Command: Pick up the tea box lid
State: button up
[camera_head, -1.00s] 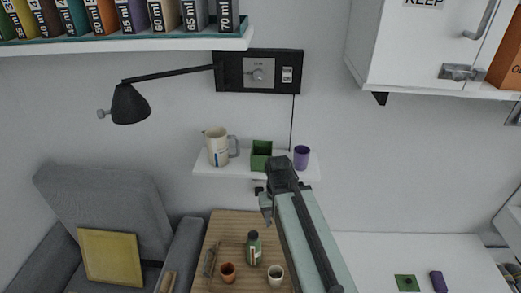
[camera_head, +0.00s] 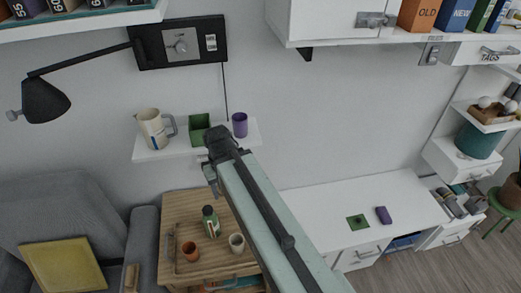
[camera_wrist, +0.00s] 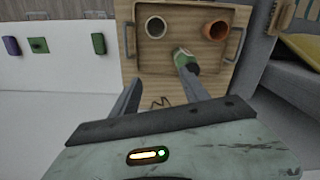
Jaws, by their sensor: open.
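The tea box lid appears to be the flat green square with a dark knob (camera_head: 357,222) on the white desk at the lower right in the head view. It also seems to show at the left of the wrist view (camera_wrist: 38,45). An open green box (camera_head: 200,129) stands on the small wall shelf. My gripper (camera_head: 213,183) is left of the lid, far from it, in front of the small shelf and wooden tray table. In the wrist view my gripper (camera_wrist: 158,72) is open, with nothing between its fingers.
A purple case (camera_head: 383,215) lies right of the lid. A jug (camera_head: 153,128) and purple cup (camera_head: 240,124) flank the green box. The wooden table (camera_head: 182,215) holds a green bottle (camera_head: 210,221) and two cups.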

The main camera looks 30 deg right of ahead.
aim_at(359, 223)
jog(key=u, duration=2.45)
jog(key=k, duration=2.35)
jog(key=z, duration=0.05)
